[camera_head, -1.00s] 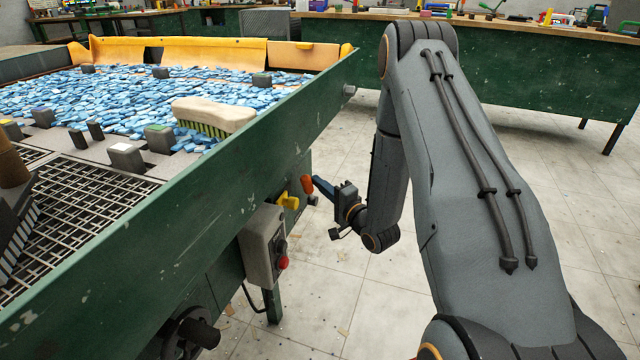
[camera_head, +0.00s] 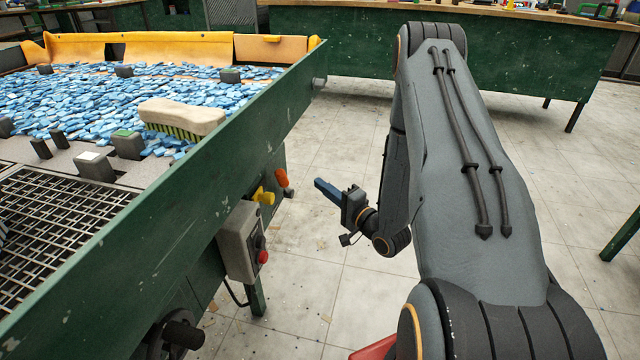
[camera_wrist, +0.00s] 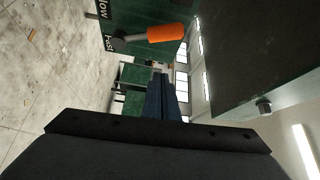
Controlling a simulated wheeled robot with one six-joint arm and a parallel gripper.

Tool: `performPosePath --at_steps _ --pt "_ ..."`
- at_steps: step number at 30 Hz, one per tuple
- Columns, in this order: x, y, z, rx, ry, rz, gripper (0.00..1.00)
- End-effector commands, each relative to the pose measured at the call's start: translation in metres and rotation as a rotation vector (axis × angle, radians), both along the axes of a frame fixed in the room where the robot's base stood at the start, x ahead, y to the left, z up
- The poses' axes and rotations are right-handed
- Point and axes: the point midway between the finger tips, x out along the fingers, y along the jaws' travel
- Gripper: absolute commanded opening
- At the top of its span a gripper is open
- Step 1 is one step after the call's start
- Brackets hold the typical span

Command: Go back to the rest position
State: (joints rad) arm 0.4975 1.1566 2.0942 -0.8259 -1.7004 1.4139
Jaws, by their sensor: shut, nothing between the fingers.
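My gripper (camera_head: 328,190) is shut and empty, its blue fingers pressed together and pointing left toward the green machine table (camera_head: 200,175). It hangs in free air over the floor, right of the table's side and apart from it. In the wrist view the closed blue fingers (camera_wrist: 162,98) show at the centre. An orange-handled lever (camera_head: 282,178) on the table's side is the nearest thing to the fingertips; it also shows in the wrist view (camera_wrist: 165,33), near lettering that reads "low" and "fast".
A grey control box (camera_head: 238,240) with a red button and a yellow knob (camera_head: 263,196) sit on the table's side. Blue pieces (camera_head: 60,100) and a brush (camera_head: 182,117) lie on top. A green workbench (camera_head: 480,65) stands behind. The tiled floor between is open.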

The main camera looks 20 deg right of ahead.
Motion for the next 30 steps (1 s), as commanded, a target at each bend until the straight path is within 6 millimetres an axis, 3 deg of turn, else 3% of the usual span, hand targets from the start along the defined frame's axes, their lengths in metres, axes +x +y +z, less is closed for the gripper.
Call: performPosePath --at_steps 14,23,30 --pt "0.006 0.002 0.003 -0.045 0.014 -0.002 0.0" --pt "0.033 0.015 0.024 -0.516 0.206 -0.021 0.0" --pt "0.015 0.025 0.049 -0.9 0.412 0.03 0.0"
